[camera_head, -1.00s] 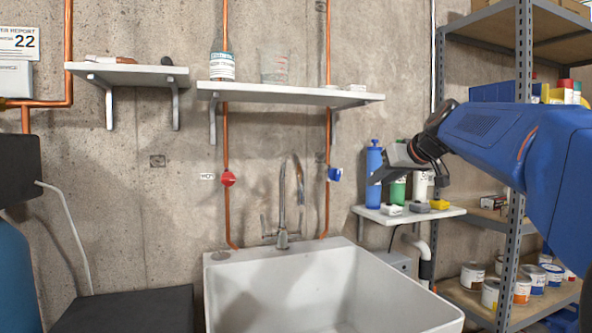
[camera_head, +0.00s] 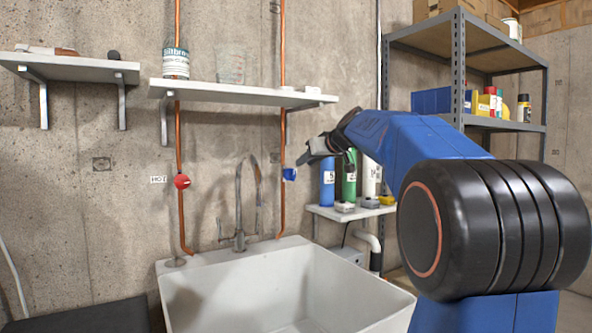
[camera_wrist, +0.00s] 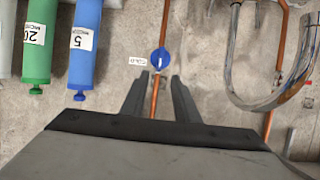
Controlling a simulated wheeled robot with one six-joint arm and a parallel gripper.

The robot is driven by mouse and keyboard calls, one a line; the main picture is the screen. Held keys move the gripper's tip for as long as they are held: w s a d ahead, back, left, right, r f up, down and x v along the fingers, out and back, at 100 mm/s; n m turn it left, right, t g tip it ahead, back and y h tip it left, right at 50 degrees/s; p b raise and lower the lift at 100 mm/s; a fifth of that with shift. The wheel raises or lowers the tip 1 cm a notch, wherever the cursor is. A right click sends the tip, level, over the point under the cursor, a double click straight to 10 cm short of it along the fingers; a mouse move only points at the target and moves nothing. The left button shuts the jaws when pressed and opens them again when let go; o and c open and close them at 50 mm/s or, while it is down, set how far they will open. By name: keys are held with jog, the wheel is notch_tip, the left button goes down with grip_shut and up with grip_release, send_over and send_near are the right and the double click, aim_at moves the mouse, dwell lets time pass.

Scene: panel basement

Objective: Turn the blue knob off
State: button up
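The blue knob (camera_head: 289,174) sits on the right-hand copper pipe, above the sink. In the wrist view the blue knob (camera_wrist: 160,60) lies just beyond the fingertips, roughly centred between them, with a small label to its left. My gripper (camera_wrist: 160,76) is open and empty, its two fingers apart. In the head view my gripper (camera_head: 303,158) is just right of and slightly above the knob, close to the wall. I see no contact with the knob; the exact gap in depth is hard to tell.
A red knob (camera_head: 181,181) with a HOT label is on the left pipe. The faucet (camera_head: 240,205) rises between the pipes over the white sink (camera_head: 230,285). Blue (camera_head: 327,185) and green cylinders stand right of the knob. A wall shelf (camera_head: 235,95) is above.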

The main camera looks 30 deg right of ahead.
aim_at(294, 170)
jog(key=x, duration=0.8)
grip_shut()
